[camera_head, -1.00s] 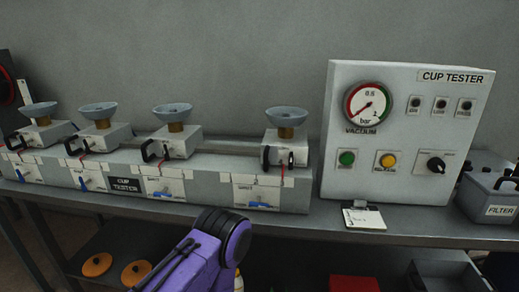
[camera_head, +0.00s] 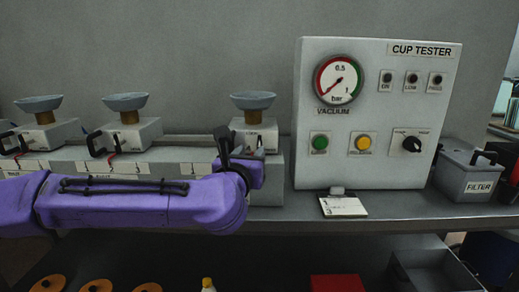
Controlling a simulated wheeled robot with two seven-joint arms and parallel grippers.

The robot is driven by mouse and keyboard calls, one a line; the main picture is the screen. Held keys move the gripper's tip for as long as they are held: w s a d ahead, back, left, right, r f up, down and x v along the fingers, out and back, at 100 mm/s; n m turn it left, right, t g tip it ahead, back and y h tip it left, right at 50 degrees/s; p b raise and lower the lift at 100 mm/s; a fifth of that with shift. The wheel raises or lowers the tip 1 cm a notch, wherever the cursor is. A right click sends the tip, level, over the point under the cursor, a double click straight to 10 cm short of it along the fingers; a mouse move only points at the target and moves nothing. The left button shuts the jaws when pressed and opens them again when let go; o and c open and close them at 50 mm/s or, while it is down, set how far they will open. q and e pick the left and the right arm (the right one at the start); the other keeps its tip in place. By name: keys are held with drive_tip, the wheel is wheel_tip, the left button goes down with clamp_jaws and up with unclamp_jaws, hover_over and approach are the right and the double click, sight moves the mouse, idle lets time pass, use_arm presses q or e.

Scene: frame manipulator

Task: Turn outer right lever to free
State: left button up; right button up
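The outer right unit of the cup tester bench (camera_head: 268,135) carries a grey suction cup (camera_head: 253,101) on a brass-coloured stem. My purple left arm reaches in from the left, across the front of the bench. My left gripper (camera_head: 226,148), with dark fingers, is at the left front side of the outer right unit. It covers that unit's black handle and its lower front, so I cannot tell the lever's position or whether the fingers touch it. The finger gap is not clear. My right gripper is out of view.
Other cup units (camera_head: 131,133) stand to the left. The cup tester panel (camera_head: 310,165) with gauge, buttons and knob stands close on the right. A white card (camera_head: 343,207) lies at the front edge, and a filter box (camera_head: 463,170) stands further right. Orange discs lie on the lower shelf.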

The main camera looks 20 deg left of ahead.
sight(259, 143)
use_arm(q)
drive_tip(key=w, duration=0.3)
drive_tip(key=w+p, duration=0.1)
drive_tip(key=w, duration=0.5)
drive_tip(key=shift+w+a+f+p, duration=0.2)
drive_tip(key=shift+w+a+p, duration=0.15)
drive_tip(key=shift+w, duration=0.05)
clamp_jaws()
